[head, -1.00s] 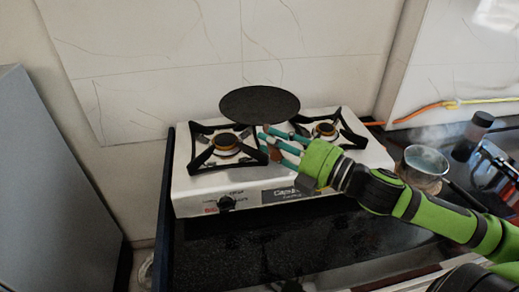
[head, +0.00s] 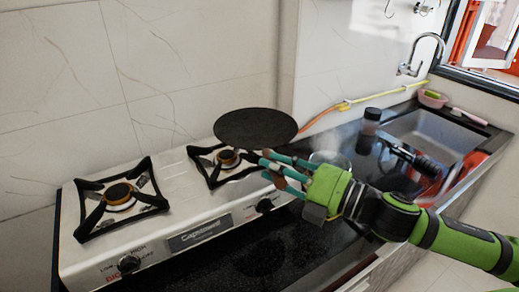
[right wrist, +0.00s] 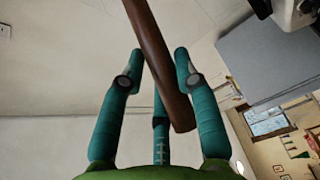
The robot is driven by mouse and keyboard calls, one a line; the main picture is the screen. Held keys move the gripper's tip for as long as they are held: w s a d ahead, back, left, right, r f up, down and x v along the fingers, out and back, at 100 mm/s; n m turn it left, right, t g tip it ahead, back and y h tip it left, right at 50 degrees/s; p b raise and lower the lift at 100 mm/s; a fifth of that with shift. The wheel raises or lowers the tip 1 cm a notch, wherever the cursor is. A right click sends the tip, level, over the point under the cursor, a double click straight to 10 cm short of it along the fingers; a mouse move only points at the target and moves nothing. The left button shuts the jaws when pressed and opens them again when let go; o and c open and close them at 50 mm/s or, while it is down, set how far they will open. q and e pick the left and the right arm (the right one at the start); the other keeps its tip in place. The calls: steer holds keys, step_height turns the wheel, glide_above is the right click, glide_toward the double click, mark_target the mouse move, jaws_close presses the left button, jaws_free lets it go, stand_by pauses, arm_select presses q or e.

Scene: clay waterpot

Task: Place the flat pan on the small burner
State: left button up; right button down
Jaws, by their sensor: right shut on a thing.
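The flat pan (head: 255,128) is a dark round disc, held level in the air above and slightly right of the right burner (head: 228,158) in the head view. My right gripper (head: 272,168) is at the pan's near side, its teal fingers shut on the handle. In the right wrist view, the brown handle (right wrist: 160,65) runs between the fingers (right wrist: 160,75). The left burner (head: 119,196) is bare. The right burner looks smaller, though it is also farther off. The pan hides the back of the right burner's black grate. My left gripper is out of view.
The white stove (head: 205,226) stands on a black counter (head: 265,258) against a tiled wall. A yellow-orange hose (head: 345,104) runs along the wall. A glass-like pot (head: 330,159), a dark jar (head: 371,120) and a sink (head: 432,135) lie to the right.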

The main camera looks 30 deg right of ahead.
steer(key=shift+s+d+r, duration=0.2)
steer(key=shift+f, duration=0.1)
steer(key=shift+w+a+f+b, duration=0.35)
steer(key=shift+w+b, duration=0.15)
steer(key=shift+w+a+f+b, duration=0.3)
steer(key=shift+w+b, duration=0.15)
steer(key=shift+b, duration=0.05)
steer(key=w+a+f, duration=0.5)
steer(key=w+f, duration=0.2)
steer(key=f, duration=0.2)
steer(key=shift+w+f+p, duration=0.15)
steer(key=shift+w+p, duration=0.15)
steer(key=shift+p, duration=0.15)
steer(key=c, duration=1.2)
jaws_free()
steer(key=shift+f, duration=0.3)
steer(key=shift+o, duration=1.4)
steer(key=shift+s+r, duration=0.1)
